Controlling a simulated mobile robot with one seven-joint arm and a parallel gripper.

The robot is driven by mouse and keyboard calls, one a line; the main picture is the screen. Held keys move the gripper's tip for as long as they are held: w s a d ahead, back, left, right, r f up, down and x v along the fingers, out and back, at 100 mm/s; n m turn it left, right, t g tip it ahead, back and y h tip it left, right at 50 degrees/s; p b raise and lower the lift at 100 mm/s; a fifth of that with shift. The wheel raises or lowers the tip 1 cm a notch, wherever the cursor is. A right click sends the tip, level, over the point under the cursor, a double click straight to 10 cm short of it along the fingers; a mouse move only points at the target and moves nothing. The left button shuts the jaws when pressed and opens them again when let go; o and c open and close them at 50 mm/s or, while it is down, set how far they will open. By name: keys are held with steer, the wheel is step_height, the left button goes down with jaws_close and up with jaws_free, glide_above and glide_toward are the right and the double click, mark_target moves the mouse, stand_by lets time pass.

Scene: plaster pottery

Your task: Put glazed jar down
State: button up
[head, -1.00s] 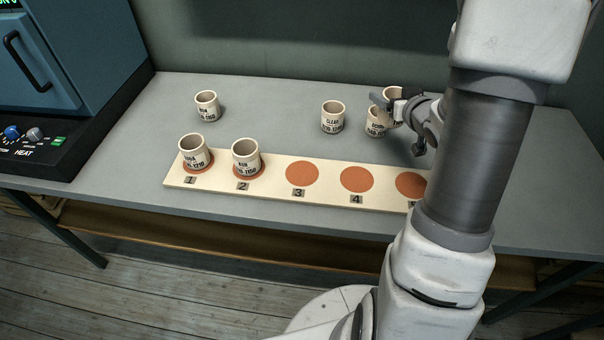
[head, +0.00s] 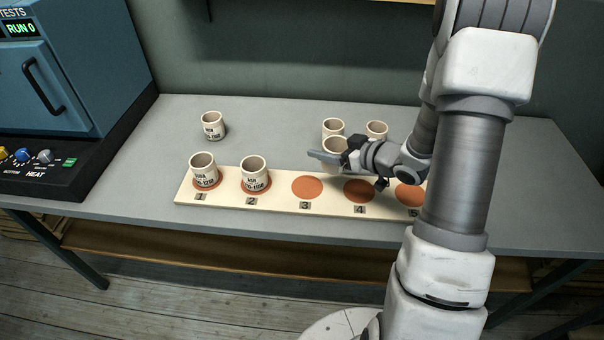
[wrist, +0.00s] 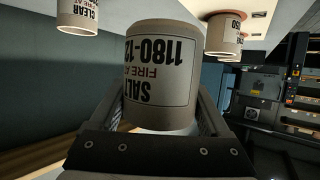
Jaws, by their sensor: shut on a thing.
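A cream glazed jar (head: 335,147) is in my gripper (head: 332,158), which hangs over the table behind discs 3 and 4 of the board. In the wrist view the jar (wrist: 160,75) stands between my two fingers (wrist: 160,115), with a label reading "SALT" and "FIRE AT 1180-12", upside down in the picture. The cream board (head: 281,201) has numbered terracotta discs. Jars stand on disc 1 (head: 204,171) and disc 2 (head: 254,175). Disc 3 (head: 307,187), disc 4 (head: 359,190) and disc 5 (head: 408,195) show bare; my arm partly covers 5.
Other jars stand on the grey table (head: 270,130): one at the back left (head: 212,126), one behind the held jar (head: 333,127) and one to its right (head: 376,130). A blue kiln (head: 75,75) with a control panel stands at the left.

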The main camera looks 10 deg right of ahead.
steer(key=a+f, duration=0.1)
steer(key=a, duration=0.1)
steer(key=w+a+f, duration=0.1)
steer(key=a, duration=0.1)
steer(key=w+a+f, duration=0.1)
steer(key=a+f, duration=0.1)
steer(key=shift+a+b, duration=0.2)
steer(key=shift+b, duration=0.15)
steer(key=shift+f, duration=2)
steer(key=shift+b, duration=0.3)
steer(key=shift+f, duration=0.2)
steer(key=o, duration=1.3)
steer(key=shift+o, duration=0.2)
